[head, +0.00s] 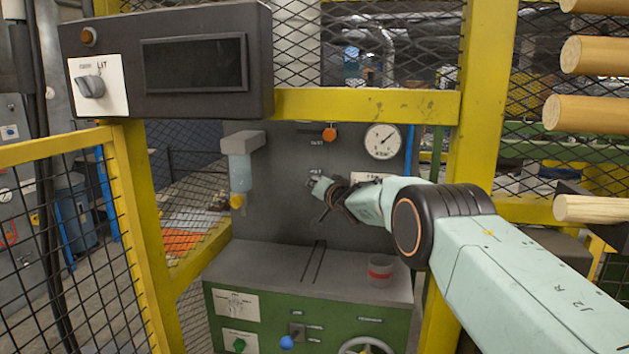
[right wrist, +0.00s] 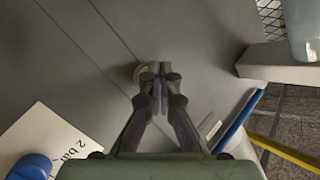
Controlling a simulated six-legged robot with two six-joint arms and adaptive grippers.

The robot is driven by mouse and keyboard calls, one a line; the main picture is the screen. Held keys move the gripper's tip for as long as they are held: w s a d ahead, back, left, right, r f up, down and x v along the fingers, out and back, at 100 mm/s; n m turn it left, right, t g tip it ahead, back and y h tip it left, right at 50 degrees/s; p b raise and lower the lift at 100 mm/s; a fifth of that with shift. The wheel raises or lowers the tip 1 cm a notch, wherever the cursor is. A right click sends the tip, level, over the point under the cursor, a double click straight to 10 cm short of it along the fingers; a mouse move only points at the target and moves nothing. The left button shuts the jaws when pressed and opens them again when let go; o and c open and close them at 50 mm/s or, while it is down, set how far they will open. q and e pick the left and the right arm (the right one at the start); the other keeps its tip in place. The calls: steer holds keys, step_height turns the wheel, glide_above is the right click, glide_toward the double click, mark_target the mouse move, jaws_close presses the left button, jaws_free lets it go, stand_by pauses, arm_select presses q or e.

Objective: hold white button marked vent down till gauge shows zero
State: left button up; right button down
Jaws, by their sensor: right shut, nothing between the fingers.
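The gauge (head: 383,141) is a round white dial on the grey panel. Its dark needle slants toward the upper right; the figures are too small to read. My right gripper (head: 320,187) is at the panel, left of and below the gauge, by a small label too blurred to read. In the right wrist view its fingers (right wrist: 160,72) are shut and empty. A pale round button (right wrist: 141,72) sits just behind and left of the fingertips, partly hidden by them. I cannot tell whether they touch it or whether it is pressed. My left gripper is out of view.
An orange knob (head: 330,134) is above the gripper. A clear bowl with a yellow knob (head: 237,201) hangs to the left. A red-banded cup (head: 380,268) stands on the ledge below. A yellow post (head: 480,110) and stacked wooden rods (head: 598,113) are at right.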

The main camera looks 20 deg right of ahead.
steer(key=shift+w+d, duration=0.25)
steer(key=shift+w, duration=0.05)
stand_by(1.1)
stand_by(1.2)
steer(key=shift+s+a+p, duration=0.5)
steer(key=shift+s, duration=0.2)
steer(key=s+a, duration=0.1)
steer(key=s+p, duration=0.1)
steer(key=s+a, duration=0.1)
steer(key=s, duration=0.1)
steer(key=shift+a+p, duration=0.35)
steer(key=shift+f, duration=0.1)
stand_by(0.4)
